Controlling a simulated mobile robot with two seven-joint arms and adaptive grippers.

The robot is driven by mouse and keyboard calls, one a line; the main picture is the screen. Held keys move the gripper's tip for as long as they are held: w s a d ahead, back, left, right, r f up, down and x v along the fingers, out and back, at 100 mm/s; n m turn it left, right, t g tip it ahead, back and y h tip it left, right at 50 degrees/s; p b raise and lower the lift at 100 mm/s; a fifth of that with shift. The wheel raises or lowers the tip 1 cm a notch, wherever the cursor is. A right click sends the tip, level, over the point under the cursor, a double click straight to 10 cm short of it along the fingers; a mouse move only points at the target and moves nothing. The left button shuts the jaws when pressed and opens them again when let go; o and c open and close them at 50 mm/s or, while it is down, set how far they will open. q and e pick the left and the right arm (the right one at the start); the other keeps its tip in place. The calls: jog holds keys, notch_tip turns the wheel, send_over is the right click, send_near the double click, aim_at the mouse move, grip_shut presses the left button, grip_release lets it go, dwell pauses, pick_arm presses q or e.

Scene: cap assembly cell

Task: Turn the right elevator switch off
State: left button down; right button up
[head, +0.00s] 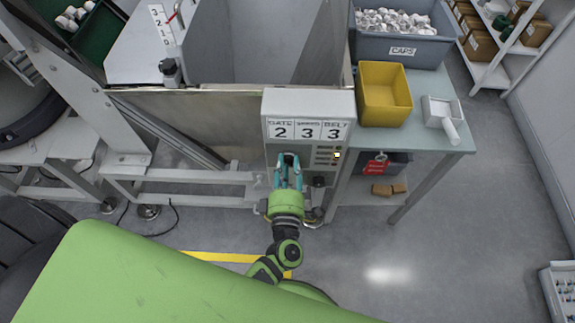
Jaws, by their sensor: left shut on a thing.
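A grey control box (308,107) stands at the middle, with a sign reading GATE 2, SPEED 3, BELT 3. My left gripper (287,165), with teal fingers, is at the left part of this panel. It is shut on a dark switch or knob that its fingers mostly hide. I cannot read which switch is the right elevator switch, nor its position. My right gripper is not in view.
Right of the box is a table (432,85) with a yellow bin (384,94), a white scoop (442,116) and a grey CAPS bin (402,45) of white caps. A red tag (376,165) hangs below.

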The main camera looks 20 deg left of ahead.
pick_arm(q)
jog(key=shift+d+f, duration=0.1)
jog(key=c, duration=1)
grip_release()
jog(key=v, duration=1.2)
